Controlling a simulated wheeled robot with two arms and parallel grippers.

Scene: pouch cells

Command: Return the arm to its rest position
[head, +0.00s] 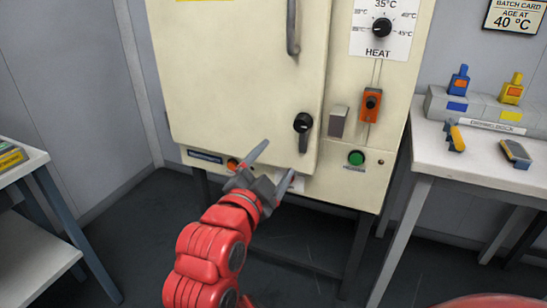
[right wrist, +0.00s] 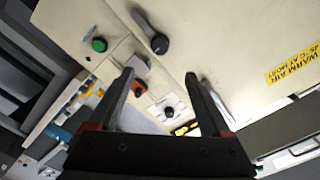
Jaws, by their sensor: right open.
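My right gripper (head: 270,167) is open and empty at the end of my red arm, which comes up from the bottom of the head view. It is in front of the lower part of the cream cabinet (head: 235,90), below and left of the black door latch (head: 303,122). In the right wrist view the two dark fingers (right wrist: 160,80) stand apart with nothing between them but the cabinet face behind. I cannot tell the exact gap to the cabinet. My left gripper is not in view.
The cabinet door looks shut. Its face carries the heat dial (head: 382,28), an orange switch (head: 371,100) and a green button (head: 356,157). A white table (head: 470,185) with a grey dock (head: 480,110) stands right. Another table (head: 30,240) stands left. Floor between is clear.

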